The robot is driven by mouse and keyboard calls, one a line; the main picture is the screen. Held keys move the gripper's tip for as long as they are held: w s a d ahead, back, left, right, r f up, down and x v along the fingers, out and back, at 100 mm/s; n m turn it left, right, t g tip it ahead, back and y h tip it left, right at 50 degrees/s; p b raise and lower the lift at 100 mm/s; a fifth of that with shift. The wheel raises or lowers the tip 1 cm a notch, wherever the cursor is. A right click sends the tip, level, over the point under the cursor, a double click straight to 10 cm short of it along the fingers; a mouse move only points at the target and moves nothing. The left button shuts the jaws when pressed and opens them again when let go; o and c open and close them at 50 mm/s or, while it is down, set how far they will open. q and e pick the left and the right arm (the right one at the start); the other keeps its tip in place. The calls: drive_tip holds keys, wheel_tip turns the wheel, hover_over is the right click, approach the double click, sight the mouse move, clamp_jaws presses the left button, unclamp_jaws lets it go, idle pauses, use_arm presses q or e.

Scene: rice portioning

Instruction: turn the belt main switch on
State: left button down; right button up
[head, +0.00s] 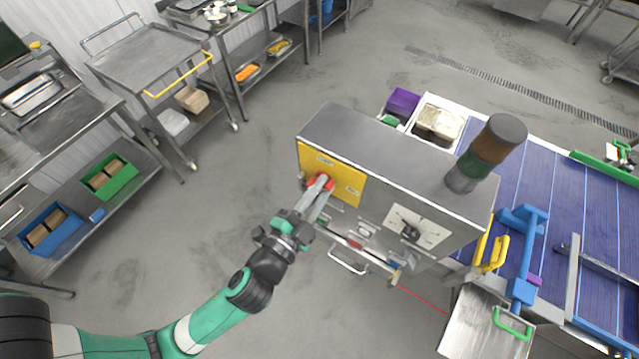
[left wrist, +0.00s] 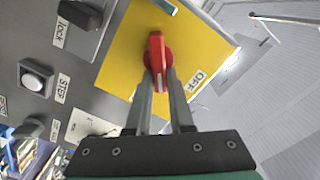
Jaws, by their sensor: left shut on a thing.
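The belt main switch is a red rotary handle (left wrist: 157,55) on a yellow plate (left wrist: 118,65) in the left wrist view. A label reading OFF (left wrist: 196,80) is on the plate beside it. In the head view the yellow plate (head: 346,190) is on the front of a grey control box (head: 385,165), and the red handle (head: 318,181) is partly hidden by my gripper. My left gripper (head: 321,188) reaches the handle, its two fingers (left wrist: 161,88) shut on the handle's end, one on each side. My right gripper is not in view.
A black rotary knob (head: 410,232) on a white plate is to the right on the box. A signal tower (head: 487,150) stands on top. A blue belt (head: 600,215) lies to the right. A bar handle (head: 347,262) juts out below the box. The floor (head: 200,230) at left is clear.

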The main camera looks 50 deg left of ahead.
use_arm(q)
drive_tip(key=shift+d+f+m+p, duration=0.15)
drive_tip(key=shift+m+p, duration=0.25)
drive_tip(key=shift+m, duration=0.85)
drive_tip(key=shift+a+f+m+p, duration=0.1)
drive_tip(key=shift+f+m+p, duration=0.2)
drive_tip(key=shift+m, duration=1)
drive_tip(key=shift+d+f+m+p, duration=0.1)
drive_tip(key=shift+m+p, duration=0.35)
drive_tip(key=shift+m, duration=0.8)
drive_tip(key=c, duration=0.8)
unclamp_jaws()
